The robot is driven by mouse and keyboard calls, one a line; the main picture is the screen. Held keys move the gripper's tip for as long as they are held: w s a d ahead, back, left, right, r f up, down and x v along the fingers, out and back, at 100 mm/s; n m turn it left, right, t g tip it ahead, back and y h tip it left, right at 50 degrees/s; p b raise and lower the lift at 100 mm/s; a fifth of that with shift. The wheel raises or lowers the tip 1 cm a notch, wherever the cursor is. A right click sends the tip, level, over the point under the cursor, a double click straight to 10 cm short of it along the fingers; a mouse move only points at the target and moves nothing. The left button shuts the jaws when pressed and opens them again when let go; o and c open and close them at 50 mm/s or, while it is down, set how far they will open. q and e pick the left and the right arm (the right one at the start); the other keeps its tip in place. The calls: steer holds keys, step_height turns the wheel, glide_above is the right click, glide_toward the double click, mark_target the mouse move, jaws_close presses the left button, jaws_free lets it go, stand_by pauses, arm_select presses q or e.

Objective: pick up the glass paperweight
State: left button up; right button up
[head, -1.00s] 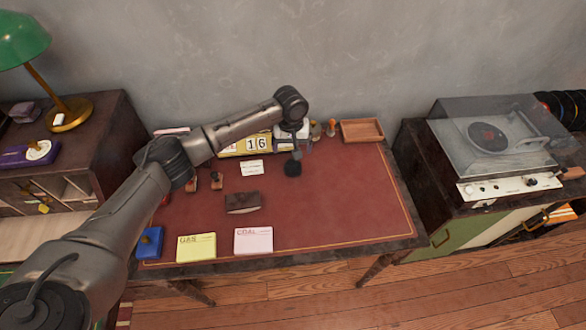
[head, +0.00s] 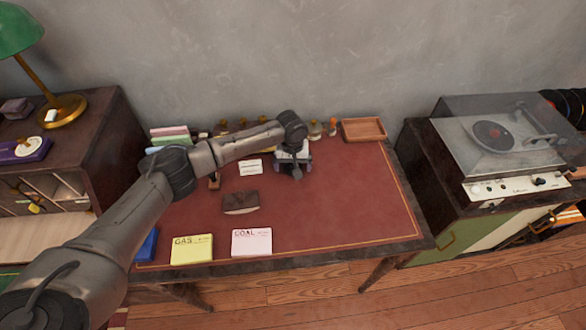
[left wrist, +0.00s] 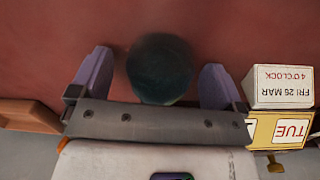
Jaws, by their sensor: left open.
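The glass paperweight (left wrist: 160,70) is a dark, greenish round ball on the red desk top, in the left wrist view. My left gripper (left wrist: 157,72) is open, with one purple-grey finger on each side of the ball and a visible gap at both sides. In the head view my left gripper (head: 294,168) points down over the back middle of the desk and hides most or all of the paperweight. I cannot tell how far the fingertips are above the desk. My right gripper is in neither view.
A wooden tray (head: 363,130) stands at the desk's back right. A calendar block (left wrist: 290,131) and a white card block (left wrist: 278,87) are close to the gripper. A brown case (head: 240,202) and pink COAL papers (head: 251,242) lie nearer the front. The desk's right side is clear.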

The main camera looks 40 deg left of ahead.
arm_select(q)
steer(key=shift+c, duration=0.4)
steer(key=c, duration=1.1)
